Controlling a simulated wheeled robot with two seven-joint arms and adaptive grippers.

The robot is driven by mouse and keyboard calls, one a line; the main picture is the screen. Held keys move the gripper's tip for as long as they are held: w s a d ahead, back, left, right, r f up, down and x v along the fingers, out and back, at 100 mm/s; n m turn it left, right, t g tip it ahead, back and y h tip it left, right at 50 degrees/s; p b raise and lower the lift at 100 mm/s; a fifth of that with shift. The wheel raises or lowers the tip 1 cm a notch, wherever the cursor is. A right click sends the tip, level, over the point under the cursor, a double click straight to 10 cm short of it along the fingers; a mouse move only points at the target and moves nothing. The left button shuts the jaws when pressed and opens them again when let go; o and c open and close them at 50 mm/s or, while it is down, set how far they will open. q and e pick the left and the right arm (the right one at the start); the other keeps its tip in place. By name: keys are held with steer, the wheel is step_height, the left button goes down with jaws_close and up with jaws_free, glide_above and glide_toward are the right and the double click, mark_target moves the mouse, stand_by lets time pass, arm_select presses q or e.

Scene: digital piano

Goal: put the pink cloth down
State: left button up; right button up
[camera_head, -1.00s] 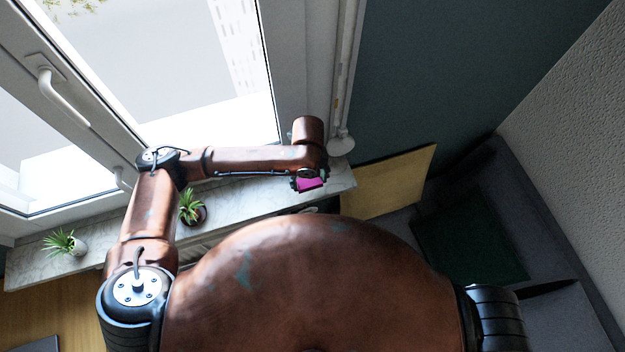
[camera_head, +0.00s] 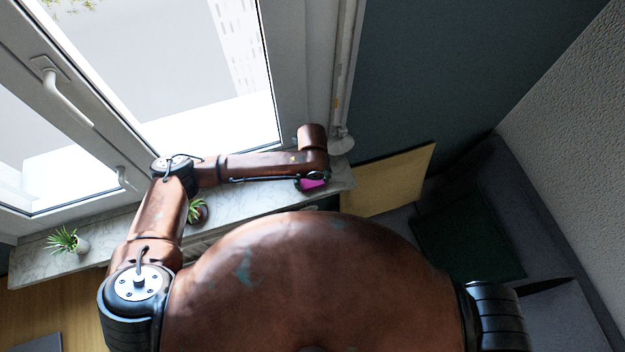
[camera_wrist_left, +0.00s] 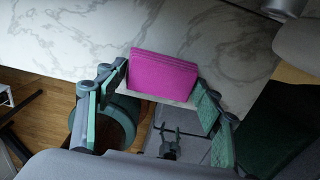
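The pink cloth (camera_head: 313,184) is a small folded block at the right end of the marble windowsill in the head view. In the left wrist view the pink cloth (camera_wrist_left: 163,76) sits between the two fingertips of my left gripper (camera_wrist_left: 163,82), one at each side edge. The gripper's fingers are spread to about the cloth's width and appear to hold it. The left gripper (camera_head: 310,180) is mostly hidden under its wrist in the head view. Whether the cloth's underside touches the sill I cannot tell. My right gripper is not in view.
The marble windowsill (camera_head: 235,203) has bare room left of the cloth. Potted plants stand on it, one at the left (camera_head: 66,241) and one beside my left arm (camera_head: 197,211). The window (camera_head: 190,70) is behind. A wooden panel (camera_head: 390,183) and grey sofa (camera_head: 558,235) are right.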

mark_target(312, 182)
arm_select(q)
steer(key=o, duration=0.4)
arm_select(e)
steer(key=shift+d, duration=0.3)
arm_select(q)
steer(key=shift+r, duration=0.1)
step_height(312, 182, up, 12)
steer(key=shift+r+b, duration=0.1)
steer(key=shift+b, duration=0.65)
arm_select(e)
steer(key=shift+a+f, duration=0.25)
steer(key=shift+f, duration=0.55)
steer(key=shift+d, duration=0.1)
